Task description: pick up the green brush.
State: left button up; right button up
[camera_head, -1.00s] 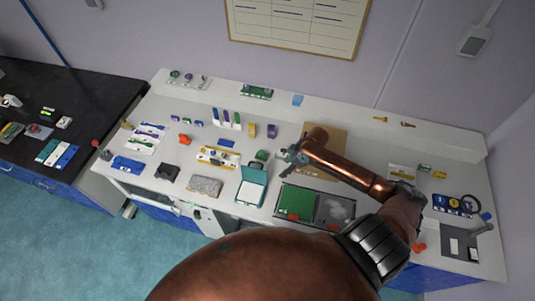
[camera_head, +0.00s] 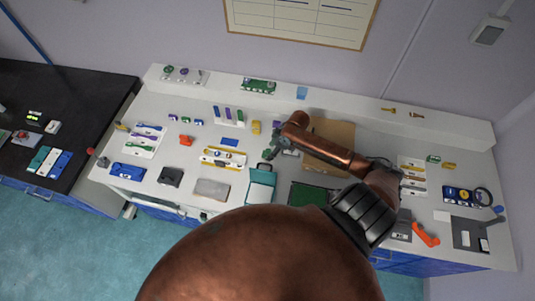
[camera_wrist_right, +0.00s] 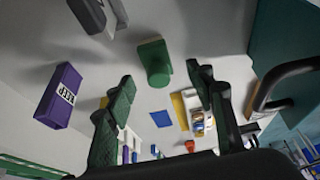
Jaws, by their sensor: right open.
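A green object with a rounded, cylinder-like end (camera_wrist_right: 154,62) stands on the white bench in the right wrist view. It is probably the green brush, but I see no bristles. In the head view a small green shape (camera_head: 267,154) shows beside the right gripper (camera_head: 281,147), partly crowded by it. In the wrist view my right gripper (camera_wrist_right: 160,76) is open, with its two dark fingers on either side of the green object. The fingers appear apart from it, and nothing is held. My left gripper is not in view.
A teal box (camera_head: 261,190) stands close in front of the right gripper. A purple lettered box (camera_wrist_right: 60,95) lies beside the left finger in the wrist view. A brown board (camera_head: 335,135) is behind my right arm. Several small items cover the bench.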

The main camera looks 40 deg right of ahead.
aim_at(269, 151)
jog(key=x, duration=0.3)
jog(key=shift+w+d+r, duration=0.1)
jog(key=shift+w, duration=0.1)
jog(key=shift+f, duration=0.55)
jog(key=shift+w, duration=0.15)
jog(key=shift+c, duration=1.3)
jog(key=c, duration=0.9)
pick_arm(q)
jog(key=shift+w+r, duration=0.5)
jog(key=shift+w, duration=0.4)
pick_arm(e)
jog(key=shift+c, duration=0.6)
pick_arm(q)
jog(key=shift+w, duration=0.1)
